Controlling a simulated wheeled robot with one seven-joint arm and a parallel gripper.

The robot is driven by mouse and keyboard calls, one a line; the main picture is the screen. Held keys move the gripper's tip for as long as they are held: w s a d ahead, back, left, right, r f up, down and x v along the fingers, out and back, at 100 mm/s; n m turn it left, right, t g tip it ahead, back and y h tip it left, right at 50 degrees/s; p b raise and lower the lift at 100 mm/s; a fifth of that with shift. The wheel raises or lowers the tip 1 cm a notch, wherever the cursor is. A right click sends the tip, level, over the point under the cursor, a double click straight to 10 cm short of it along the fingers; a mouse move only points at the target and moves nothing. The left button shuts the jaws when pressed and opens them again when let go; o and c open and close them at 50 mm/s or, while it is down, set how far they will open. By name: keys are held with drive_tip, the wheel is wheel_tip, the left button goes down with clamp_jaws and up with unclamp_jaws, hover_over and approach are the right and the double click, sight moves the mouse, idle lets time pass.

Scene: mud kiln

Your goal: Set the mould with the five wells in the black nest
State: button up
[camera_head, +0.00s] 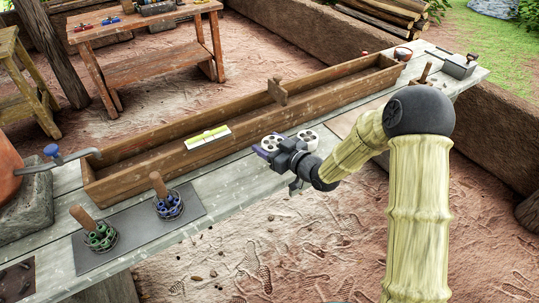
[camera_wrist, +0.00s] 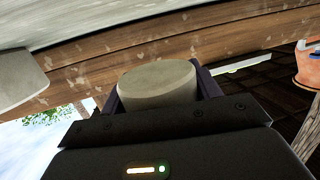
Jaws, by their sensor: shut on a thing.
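My gripper (camera_head: 269,149) is over the bench's front part, beside the long wooden trough. Its purple fingers are shut on a pale round mould (camera_head: 273,142) with several dark wells. The wrist view shows the held mould (camera_wrist: 158,84) from its smooth side, between the fingers, with its wells hidden. A second pale round mould with dark wells (camera_head: 307,137) shows just right of it, behind my gripper. The wells are too small to count. A dark square piece (camera_head: 15,281) lies at the bench's bottom left corner. I cannot tell whether it is the black nest.
A blue-handled tap and clay pot stand at left. Bench planks between mat and gripper are clear.

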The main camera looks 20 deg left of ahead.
drive_tip(key=shift+f, duration=2.2)
drive_tip(key=shift+f, duration=0.15)
drive_tip(key=shift+f+b, duration=0.1)
drive_tip(key=shift+b, duration=0.3)
drive_tip(key=o, duration=1.1)
drive_tip(key=shift+p, duration=0.35)
drive_tip(key=v, duration=1.7)
drive_tip(key=shift+d+r+b, duration=0.15)
drive_tip(key=shift+r+b, duration=0.05)
drive_tip(key=shift+b, duration=0.2)
